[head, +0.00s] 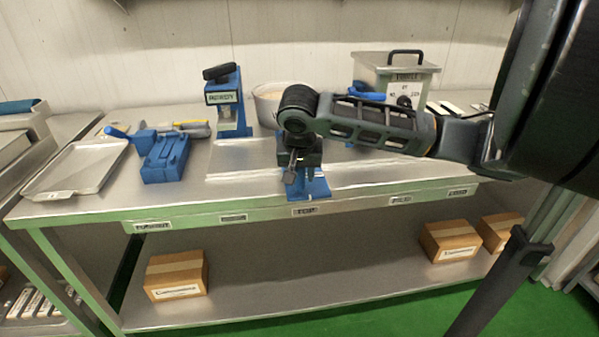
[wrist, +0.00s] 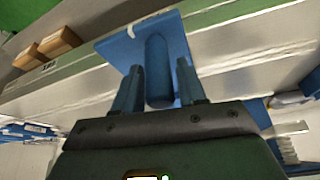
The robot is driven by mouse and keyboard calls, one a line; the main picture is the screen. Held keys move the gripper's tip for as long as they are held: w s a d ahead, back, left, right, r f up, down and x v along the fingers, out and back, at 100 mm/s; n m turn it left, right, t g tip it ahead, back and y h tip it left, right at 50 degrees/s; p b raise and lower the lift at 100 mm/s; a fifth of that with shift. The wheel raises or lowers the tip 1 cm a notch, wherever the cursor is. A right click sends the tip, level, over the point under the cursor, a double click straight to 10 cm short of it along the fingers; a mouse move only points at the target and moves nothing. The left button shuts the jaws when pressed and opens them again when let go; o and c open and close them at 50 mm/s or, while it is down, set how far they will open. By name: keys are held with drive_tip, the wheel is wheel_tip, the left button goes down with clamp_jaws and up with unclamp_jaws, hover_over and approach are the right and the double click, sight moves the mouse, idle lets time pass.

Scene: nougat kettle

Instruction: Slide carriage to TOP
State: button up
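The carriage looks to be the blue plate with an upright blue post (head: 314,188) at the front middle of the steel table. In the wrist view the rounded blue post (wrist: 158,72) stands out from the flat blue plate (wrist: 120,50). My gripper (head: 297,172) is low over the carriage. In the wrist view its two fingers (wrist: 160,68) are apart, one on each side of the post, with narrow gaps visible. The gripper hides part of the carriage in the head view. I cannot read a TOP mark.
Pale rails (head: 245,176) run across the table (head: 225,200). Behind stand a blue press (head: 226,100), a pot (head: 266,98) and a steel box with a handle (head: 395,75). A blue fixture (head: 165,160) and a tray (head: 78,168) are at left. Cartons (head: 176,277) sit on the lower shelf.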

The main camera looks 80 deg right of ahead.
drive_tip(key=shift+o, duration=1)
drive_tip(key=v, duration=0.7)
drive_tip(key=shift+r, duration=0.35)
drive_tip(key=shift+a, duration=0.15)
